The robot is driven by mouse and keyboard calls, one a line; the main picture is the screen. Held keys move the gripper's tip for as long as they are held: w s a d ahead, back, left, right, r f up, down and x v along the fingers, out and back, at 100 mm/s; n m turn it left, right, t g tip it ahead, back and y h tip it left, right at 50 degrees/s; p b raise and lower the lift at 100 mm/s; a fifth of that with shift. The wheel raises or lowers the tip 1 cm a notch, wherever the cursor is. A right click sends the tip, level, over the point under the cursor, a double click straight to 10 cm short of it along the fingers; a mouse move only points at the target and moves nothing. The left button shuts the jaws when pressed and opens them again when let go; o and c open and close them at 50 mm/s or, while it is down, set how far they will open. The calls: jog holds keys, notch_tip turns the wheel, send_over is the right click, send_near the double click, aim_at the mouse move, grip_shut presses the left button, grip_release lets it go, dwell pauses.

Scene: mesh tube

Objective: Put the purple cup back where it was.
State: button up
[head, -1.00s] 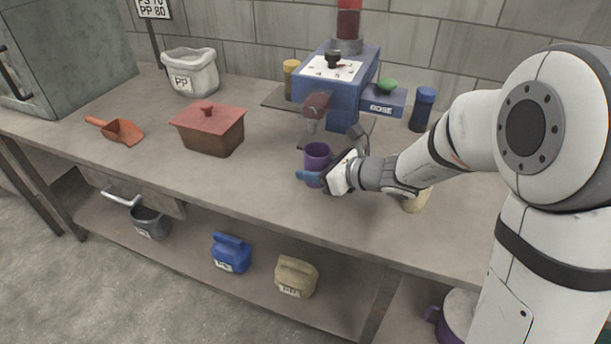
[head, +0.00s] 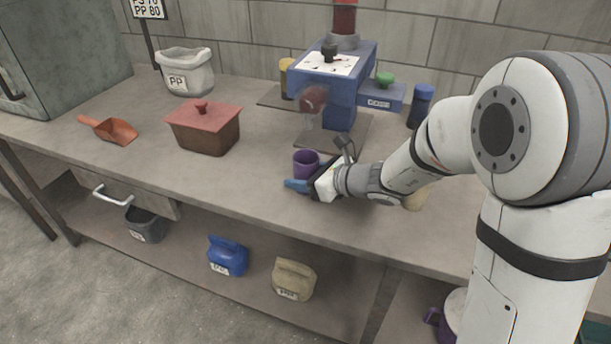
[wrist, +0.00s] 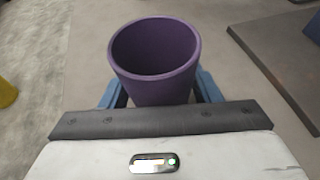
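The purple cup (head: 306,163) is upright near the front of the workbench, in front of the blue machine. My gripper (head: 309,187) reaches it from the right, its blue fingers on either side of the cup. In the wrist view the cup (wrist: 155,60) sits between the two fingers (wrist: 160,92), which look pressed to its sides. Its mouth is open and looks empty. The lower part of the cup is hidden by the fingers and wrist. I cannot tell whether its base touches the bench.
The blue machine (head: 341,113) stands behind the cup on a dark plate (head: 352,146), whose edge shows in the wrist view. A lidded brown box (head: 206,137), orange scoop (head: 113,131) and white PP bin (head: 184,72) stand left. Bench (head: 240,185) left of the cup is clear.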

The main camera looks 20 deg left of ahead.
jog(key=shift+o, duration=0.9)
jog(key=shift+r, duration=0.2)
jog(key=p+v, duration=0.2)
jog(key=v, duration=1)
jog(key=s+n+g, duration=0.1)
jog(key=s+n, duration=0.1)
jog(key=s+d+n+g+h, duration=0.1)
jog(key=s+n, duration=0.1)
jog(key=s+d+n+h, duration=0.1)
jog(key=s+n, duration=0.1)
jog(key=shift+s+d+f+n+g, duration=0.1)
jog(key=shift+d+f+n+g, duration=0.1)
jog(key=shift+f+n+g, duration=0.15)
jog(key=s+d+n+h, duration=0.4)
jog(key=d+n, duration=0.3)
jog(key=d, duration=0.2)
jog(key=s+d+n+h, duration=0.5)
jog(key=d+n, duration=0.3)
jog(key=d, duration=0.2)
jog(key=shift+s+f+h, duration=0.2)
jog(key=shift+f+h, duration=0.15)
jog(key=shift+h, duration=0.55)
